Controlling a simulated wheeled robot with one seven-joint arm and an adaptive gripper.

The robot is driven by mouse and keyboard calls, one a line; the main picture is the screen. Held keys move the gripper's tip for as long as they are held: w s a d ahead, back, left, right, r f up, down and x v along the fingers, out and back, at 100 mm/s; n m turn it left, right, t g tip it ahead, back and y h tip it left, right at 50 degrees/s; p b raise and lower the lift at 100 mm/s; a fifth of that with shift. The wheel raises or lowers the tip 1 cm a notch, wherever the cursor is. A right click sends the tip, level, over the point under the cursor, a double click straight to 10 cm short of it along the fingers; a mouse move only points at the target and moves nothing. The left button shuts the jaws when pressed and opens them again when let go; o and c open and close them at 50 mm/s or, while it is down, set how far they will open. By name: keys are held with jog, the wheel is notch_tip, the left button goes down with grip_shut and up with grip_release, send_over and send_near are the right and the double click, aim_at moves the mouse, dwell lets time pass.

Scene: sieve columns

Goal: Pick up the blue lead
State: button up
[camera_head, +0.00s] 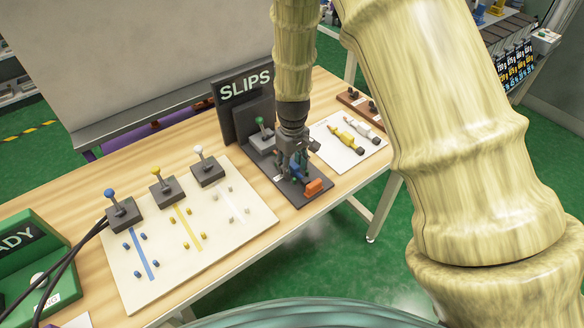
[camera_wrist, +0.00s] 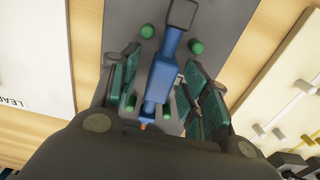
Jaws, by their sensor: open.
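The blue lead (camera_wrist: 171,58) lies on the dark grey SLIPS plate (camera_head: 296,199), among several green pegs (camera_wrist: 196,47). It has a dark square end at the top of the wrist view and runs down between my fingers. A little of its blue body (camera_head: 296,179) shows under my gripper in the head view. My gripper (camera_head: 293,172) is low over the plate. Its green-padded fingers (camera_wrist: 162,88) are open, one on each side of the lead. Contact cannot be told.
A white board (camera_head: 335,152) with yellow and white leads lies right. A cream panel (camera_head: 165,274) with three levers lies left.

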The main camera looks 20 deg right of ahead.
grip_shut()
